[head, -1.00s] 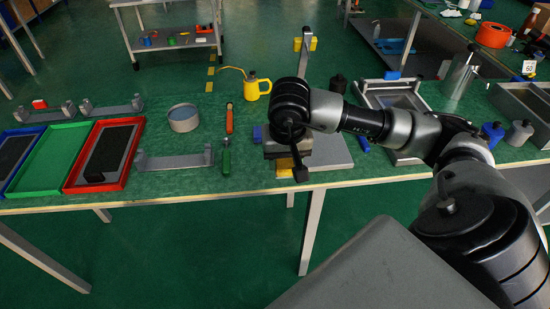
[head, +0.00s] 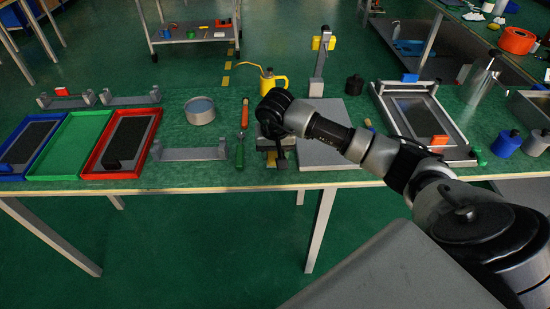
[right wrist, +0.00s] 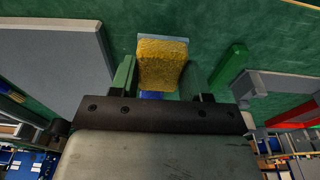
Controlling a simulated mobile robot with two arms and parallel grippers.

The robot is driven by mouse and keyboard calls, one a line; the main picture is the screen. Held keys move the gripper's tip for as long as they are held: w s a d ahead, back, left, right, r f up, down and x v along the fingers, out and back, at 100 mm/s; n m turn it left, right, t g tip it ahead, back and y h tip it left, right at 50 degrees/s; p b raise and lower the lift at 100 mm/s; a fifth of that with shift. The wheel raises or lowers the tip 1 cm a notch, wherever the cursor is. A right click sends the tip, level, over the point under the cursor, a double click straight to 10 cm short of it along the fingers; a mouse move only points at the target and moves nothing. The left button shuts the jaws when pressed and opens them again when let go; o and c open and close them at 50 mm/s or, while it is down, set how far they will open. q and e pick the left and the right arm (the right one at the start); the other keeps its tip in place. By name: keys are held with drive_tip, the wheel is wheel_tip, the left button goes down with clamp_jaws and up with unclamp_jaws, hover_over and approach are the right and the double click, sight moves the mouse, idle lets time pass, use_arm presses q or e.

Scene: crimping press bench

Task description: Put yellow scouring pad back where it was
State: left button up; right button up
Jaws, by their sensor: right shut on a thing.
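The yellow scouring pad (right wrist: 160,62) shows in the right wrist view between the two fingers of my right gripper (right wrist: 158,80), which is shut on it. The pad is over the green bench mat, with a pale blue-grey edge at its far end and a bit of blue at its near end. In the head view my right gripper (head: 276,158) points down near the front edge of the bench, between the green-handled tool (head: 239,150) and the grey plate (head: 325,140). The wrist mostly hides the pad there. I cannot tell whether the pad touches the mat. My left gripper is not in view.
A yellow oil can (head: 272,83) stands behind my gripper, an orange-handled tool (head: 244,113) to its left. A grey bracket (head: 190,154), a round tin (head: 200,111) and red (head: 142,163), green and blue trays lie further left. A metal frame (head: 459,152) lies right.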

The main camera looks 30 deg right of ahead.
sight(275, 155)
wheel_tip(275, 155, down, 3)
drive_tip(key=shift+s+r, duration=0.1)
drive_tip(key=shift+r, duration=0.1)
drive_tip(key=shift+f, duration=0.3)
drive_tip(key=o, duration=0.8)
drive_tip(key=shift+o, duration=0.2)
drive_tip(key=shift+r, duration=0.2)
drive_tip(key=r, duration=0.4)
drive_tip(key=s+r, duration=0.1)
drive_tip(key=r, duration=0.3)
drive_tip(key=a+r, duration=0.1)
drive_tip(key=r, duration=0.2)
drive_tip(key=shift+s+r, duration=0.25)
drive_tip(key=shift+r, duration=0.15)
